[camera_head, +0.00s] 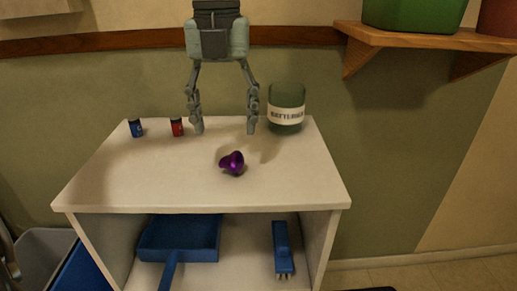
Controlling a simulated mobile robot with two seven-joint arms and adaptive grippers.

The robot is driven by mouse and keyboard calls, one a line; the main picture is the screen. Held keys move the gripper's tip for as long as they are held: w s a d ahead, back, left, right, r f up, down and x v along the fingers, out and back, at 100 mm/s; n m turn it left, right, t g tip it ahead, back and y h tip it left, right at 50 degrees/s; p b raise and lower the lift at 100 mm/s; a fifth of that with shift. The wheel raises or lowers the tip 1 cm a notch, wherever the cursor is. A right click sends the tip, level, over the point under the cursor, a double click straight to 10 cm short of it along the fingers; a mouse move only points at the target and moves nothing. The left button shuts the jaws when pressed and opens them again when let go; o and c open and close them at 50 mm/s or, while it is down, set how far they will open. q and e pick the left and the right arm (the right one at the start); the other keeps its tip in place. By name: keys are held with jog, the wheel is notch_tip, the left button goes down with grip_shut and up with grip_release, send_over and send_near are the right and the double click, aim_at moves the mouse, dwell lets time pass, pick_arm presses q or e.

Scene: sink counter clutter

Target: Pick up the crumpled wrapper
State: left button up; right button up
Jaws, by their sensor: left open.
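The crumpled wrapper (232,162) is a small shiny purple lump on the white top of the cabinet (130,185), right of its middle. My left gripper (225,131) hangs from the top of the picture with its fingers pointing down. It is open, with a wide gap and nothing between the fingers. The wrapper shows below the fingertips in the picture, apart from them. My right gripper is not in view.
A green jar (286,96) with a white label stands close right of my left gripper. A blue battery-like cylinder (136,128) and a red one (176,127) stand to the left. A blue dustpan (185,238) and brush (282,247) lie below. A wooden shelf (420,38) is upper right.

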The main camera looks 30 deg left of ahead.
aim_at(230, 155)
pick_arm(q)
jog(key=shift+w+f, duration=0.1)
jog(key=shift+f, duration=0.2)
jog(key=f, duration=0.7)
jog(key=shift+d, duration=0.25)
jog(key=c, duration=0.9)
